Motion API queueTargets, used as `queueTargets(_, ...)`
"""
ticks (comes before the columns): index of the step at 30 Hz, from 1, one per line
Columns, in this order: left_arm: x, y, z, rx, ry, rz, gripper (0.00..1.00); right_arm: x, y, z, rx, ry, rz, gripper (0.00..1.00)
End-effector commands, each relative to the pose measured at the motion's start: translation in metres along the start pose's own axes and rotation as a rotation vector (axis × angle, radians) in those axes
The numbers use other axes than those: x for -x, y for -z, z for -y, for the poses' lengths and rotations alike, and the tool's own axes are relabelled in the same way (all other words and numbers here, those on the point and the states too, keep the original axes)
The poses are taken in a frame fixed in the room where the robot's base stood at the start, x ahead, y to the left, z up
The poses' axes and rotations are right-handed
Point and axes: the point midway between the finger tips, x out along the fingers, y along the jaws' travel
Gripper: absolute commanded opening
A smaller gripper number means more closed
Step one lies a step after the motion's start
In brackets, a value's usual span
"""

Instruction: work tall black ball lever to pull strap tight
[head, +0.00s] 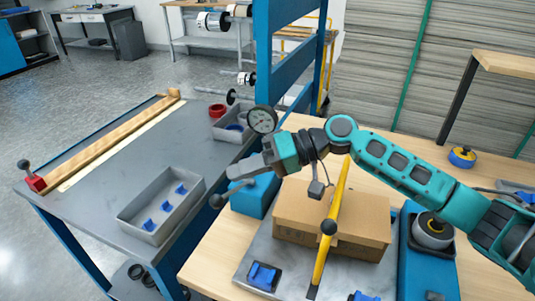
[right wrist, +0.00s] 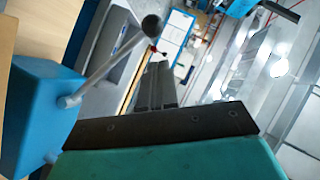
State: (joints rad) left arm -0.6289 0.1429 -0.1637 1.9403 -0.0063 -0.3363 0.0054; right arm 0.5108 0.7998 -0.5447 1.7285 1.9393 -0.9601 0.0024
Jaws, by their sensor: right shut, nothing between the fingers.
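A metal lever with a black ball (head: 216,201) sticks out from a blue box (head: 262,198) at the workbench's left edge. In the right wrist view the lever's black ball (right wrist: 152,26) stands left of my fingertips, apart from them in the picture. My right gripper (head: 230,171) is shut and empty, just above that lever in the head view. A yellow strap (head: 342,190) runs over a cardboard box (head: 365,222). Another black ball (head: 328,228) shows in front of the strap; I cannot tell what carries it. My left gripper is out of view.
A round gauge (head: 262,120) stands behind my right gripper. A grey table (head: 105,180) at left holds a tray (head: 128,212) with blue parts and a red block (head: 36,184) with a small ball lever. A blue unit (head: 410,275) stands right of the cardboard box.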

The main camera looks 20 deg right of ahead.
Motion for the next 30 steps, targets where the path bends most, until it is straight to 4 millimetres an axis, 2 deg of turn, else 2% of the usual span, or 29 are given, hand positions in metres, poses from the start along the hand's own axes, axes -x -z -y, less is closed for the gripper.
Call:
queueTargets(1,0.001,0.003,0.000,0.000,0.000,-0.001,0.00,-0.005,-0.007,0.000,-0.003,-0.001,0.004,0.00)
queueTargets(6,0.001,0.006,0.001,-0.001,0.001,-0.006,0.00,-0.016,-0.019,-0.001,-0.002,-0.003,0.001,0.00)
queueTargets(22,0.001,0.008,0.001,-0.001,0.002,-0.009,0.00,-0.020,-0.023,-0.001,0.004,-0.006,0.001,0.00)
queueTargets(30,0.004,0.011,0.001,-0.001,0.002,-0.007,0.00,-0.027,-0.034,-0.005,0.089,-0.065,0.003,0.00)
